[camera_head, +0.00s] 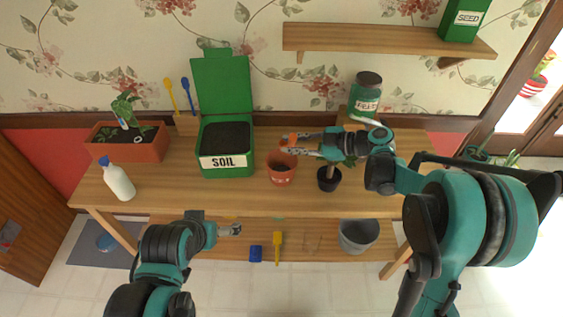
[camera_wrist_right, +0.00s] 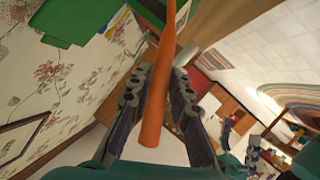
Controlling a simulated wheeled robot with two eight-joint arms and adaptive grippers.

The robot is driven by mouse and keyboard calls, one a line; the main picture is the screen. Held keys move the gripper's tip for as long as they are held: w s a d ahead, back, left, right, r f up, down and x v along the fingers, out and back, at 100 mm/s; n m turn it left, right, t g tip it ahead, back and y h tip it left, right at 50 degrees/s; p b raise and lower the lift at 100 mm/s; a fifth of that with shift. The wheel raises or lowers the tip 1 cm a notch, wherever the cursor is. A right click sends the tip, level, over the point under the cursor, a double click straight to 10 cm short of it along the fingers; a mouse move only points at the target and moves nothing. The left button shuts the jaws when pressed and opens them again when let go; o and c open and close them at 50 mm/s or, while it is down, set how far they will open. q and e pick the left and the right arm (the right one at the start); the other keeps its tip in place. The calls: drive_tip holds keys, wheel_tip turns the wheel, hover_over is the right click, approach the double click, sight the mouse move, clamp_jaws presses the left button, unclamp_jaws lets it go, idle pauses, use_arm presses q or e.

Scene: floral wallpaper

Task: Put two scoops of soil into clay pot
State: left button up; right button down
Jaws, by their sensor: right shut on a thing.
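The green soil box (camera_head: 248,160), labelled SOIL, stands on the wooden table with its lid up and dark soil (camera_head: 226,136) inside. The clay pot (camera_head: 282,176) stands just right of it. My right gripper (camera_head: 296,145) is above the clay pot, shut on an orange tool, probably a scoop (camera_head: 287,137). In the right wrist view, the tool's long orange handle (camera_wrist_right: 153,110) runs between the fingers; its far end is out of frame, so its load is hidden. My left gripper (camera_head: 236,229) is low in front of the table, apart from everything; its fingers are too small to judge.
A planter with a plant (camera_head: 128,149) and a white bottle (camera_head: 118,182) stand at the left. A small black pot (camera_head: 329,180) is right of the clay pot, and a green jar (camera_head: 366,95) is behind. A grey bucket (camera_head: 357,238) sits on the lower shelf.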

drive_tip(key=shift+r, duration=0.15)
drive_tip(key=shift+r+p, duration=1.8)
drive_tip(key=shift+r, duration=0.6)
drive_tip(key=shift+f, duration=0.1)
